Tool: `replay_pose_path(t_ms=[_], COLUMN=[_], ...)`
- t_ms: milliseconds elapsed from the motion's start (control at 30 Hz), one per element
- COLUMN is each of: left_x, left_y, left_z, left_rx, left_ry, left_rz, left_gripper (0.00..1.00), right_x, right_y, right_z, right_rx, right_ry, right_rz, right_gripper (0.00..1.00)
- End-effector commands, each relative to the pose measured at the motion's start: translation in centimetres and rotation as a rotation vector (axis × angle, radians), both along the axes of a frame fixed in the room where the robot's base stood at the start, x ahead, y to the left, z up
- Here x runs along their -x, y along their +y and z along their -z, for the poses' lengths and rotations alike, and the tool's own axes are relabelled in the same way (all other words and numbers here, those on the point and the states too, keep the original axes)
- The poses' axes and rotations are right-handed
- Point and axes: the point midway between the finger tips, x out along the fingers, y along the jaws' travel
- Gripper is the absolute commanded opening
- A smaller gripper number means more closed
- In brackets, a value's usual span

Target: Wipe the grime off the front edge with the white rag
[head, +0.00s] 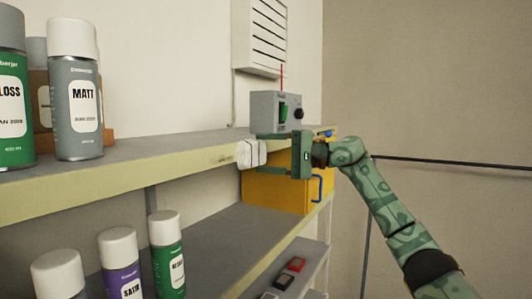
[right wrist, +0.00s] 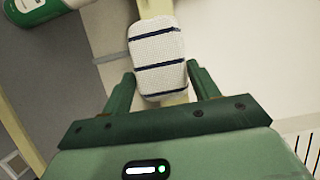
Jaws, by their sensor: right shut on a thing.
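The white rag (head: 250,153), a folded pad with dark stripes, is held by my right gripper (head: 264,153) against or just in front of the upper shelf's pale yellow front edge (head: 130,170). In the right wrist view the rag (right wrist: 157,58) sits between the fingertips of the gripper (right wrist: 160,84), and the shelf edge shows above and below it. A faint dark grime mark (head: 222,158) lies on the front edge just left of the rag. Whether the rag touches the edge is not clear. Any grime behind the rag is hidden. My left gripper is out of view.
A grey device with a red antenna (head: 276,110) stands on the shelf just above the gripper. Spray cans (head: 76,100) stand at the left on the upper shelf. A yellow bin (head: 280,190) and more cans (head: 166,250) are below. The room's right side is open.

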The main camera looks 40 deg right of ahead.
Motion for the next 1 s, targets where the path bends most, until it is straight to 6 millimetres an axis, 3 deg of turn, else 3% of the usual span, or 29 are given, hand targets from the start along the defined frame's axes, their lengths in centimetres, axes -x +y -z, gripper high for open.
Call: replay_pose_path(t_ms=[200, 1000], left_x=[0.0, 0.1], left_y=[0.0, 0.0], left_z=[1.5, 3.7], left_rx=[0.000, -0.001], left_ry=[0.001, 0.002], left_rz=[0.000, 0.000], left_gripper=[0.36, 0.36], right_x=[0.6, 2.6], right_y=[1.9, 6.7], right_z=[0.4, 0.1], right_rx=[0.003, 0.001], right_ry=[-0.003, -0.001], right_rz=[-0.002, -0.002], right_gripper=[0.42, 0.42])
